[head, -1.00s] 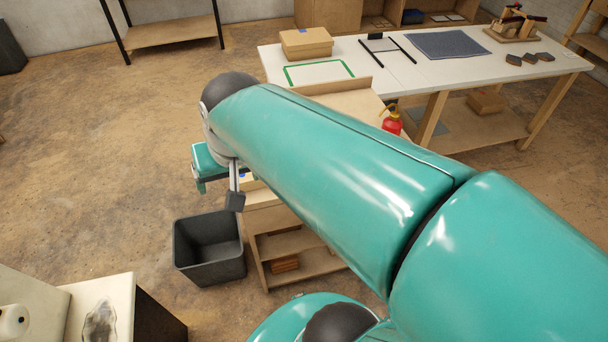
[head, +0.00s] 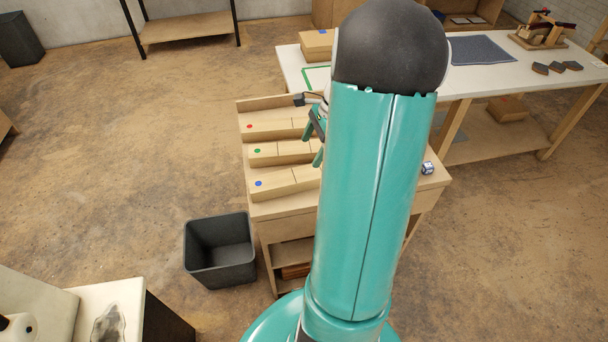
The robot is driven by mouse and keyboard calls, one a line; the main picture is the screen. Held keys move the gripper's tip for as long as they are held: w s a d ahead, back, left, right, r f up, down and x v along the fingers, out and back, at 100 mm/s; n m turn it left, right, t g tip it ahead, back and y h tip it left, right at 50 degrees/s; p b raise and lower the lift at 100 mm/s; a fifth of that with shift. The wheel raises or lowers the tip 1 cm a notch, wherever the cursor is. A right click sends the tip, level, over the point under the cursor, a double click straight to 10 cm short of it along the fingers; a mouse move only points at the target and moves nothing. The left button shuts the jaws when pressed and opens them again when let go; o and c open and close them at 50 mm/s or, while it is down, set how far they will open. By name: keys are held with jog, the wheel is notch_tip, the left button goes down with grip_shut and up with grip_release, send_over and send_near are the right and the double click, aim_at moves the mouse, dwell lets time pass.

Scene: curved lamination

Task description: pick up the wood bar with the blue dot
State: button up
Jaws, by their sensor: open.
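The wood bar with the blue dot (head: 279,185) lies nearest to me on a wooden stand (head: 280,208), in front of two like bars. The bar with the green dot (head: 276,152) lies in the middle and the bar with the red dot (head: 270,126) lies farthest. My arm hides the right ends of the bars. My gripper (head: 313,145) is open and empty at the arm's left edge, by the right part of the green-dot and red-dot bars. Part of it is hidden behind my arm, and I cannot tell its height above the bars.
A dark open bin (head: 220,250) stands on the floor left of the stand. A white-topped table (head: 480,82) with a grey mat (head: 480,50) is behind. A small cube-like object (head: 427,168) sits at the stand's right side.

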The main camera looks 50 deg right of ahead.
aim_at(297, 175)
jog(key=x, duration=0.6)
jog(key=shift+s+a+f, duration=0.1)
jog(key=shift+f, duration=0.1)
jog(key=shift+x, duration=3.05)
jog(key=shift+a, duration=0.1)
jog(key=c, duration=1.3)
jog(key=shift+r, duration=0.1)
jog(key=shift+c, duration=0.5)
jog(key=shift+r, duration=0.1)
